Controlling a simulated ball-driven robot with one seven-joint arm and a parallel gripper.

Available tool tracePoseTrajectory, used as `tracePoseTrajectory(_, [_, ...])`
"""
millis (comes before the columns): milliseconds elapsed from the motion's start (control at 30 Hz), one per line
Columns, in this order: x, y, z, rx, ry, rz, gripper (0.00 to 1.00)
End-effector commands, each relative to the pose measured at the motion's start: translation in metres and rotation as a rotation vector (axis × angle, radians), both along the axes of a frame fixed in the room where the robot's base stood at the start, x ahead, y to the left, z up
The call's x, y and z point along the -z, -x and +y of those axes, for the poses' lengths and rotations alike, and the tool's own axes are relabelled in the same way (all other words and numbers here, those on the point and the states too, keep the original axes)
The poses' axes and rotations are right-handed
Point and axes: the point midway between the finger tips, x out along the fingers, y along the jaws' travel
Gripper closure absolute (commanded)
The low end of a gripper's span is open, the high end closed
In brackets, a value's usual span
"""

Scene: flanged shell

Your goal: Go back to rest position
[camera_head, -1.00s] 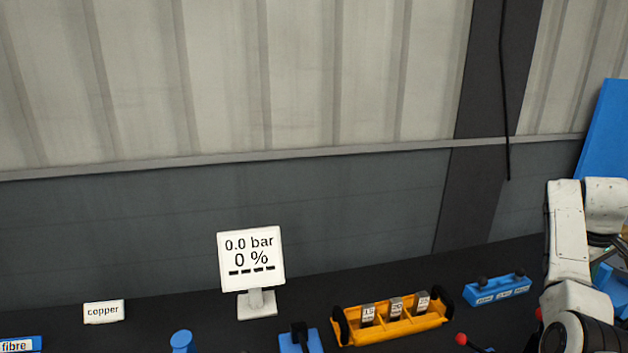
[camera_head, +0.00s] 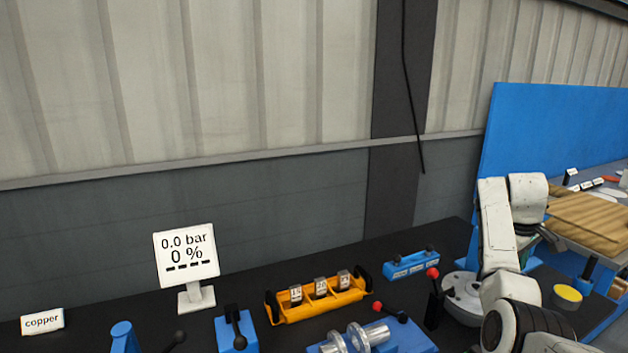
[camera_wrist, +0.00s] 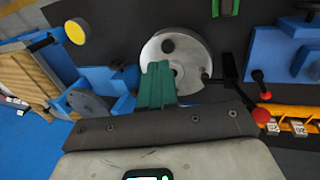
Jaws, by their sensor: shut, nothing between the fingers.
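My gripper shows in the wrist view (camera_wrist: 157,84) as green fingers closed together with nothing between them. It hangs in front of a round grey metal flange (camera_wrist: 190,60) on the dark bench; I cannot tell the gap between them. In the head view my white arm is folded upright at the right, and the gripper itself is hidden there. The flange (camera_head: 462,300) shows partly behind my arm.
On the black bench stand a display (camera_head: 186,256) reading 0.0 bar and 0 %, an orange tray (camera_head: 318,303), a blue rack (camera_head: 411,264), a blue fixture with metal rings (camera_head: 400,338) and red-knobbed levers. A blue panel (camera_head: 545,125) rises behind my arm.

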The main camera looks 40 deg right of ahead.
Motion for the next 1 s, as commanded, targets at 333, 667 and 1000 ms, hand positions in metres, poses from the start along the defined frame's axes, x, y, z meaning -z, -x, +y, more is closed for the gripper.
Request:
tracePoseTrajectory(333, [0.026,-0.020,0.026,-0.006,0.014,-0.023,1.00])
tracePoseTrajectory(667, [0.071,-0.052,0.084,-0.026,0.036,-0.072,1.00])
tracePoseTrajectory(1000, [0.145,-0.084,0.231,-0.103,0.042,-0.203,1.00])
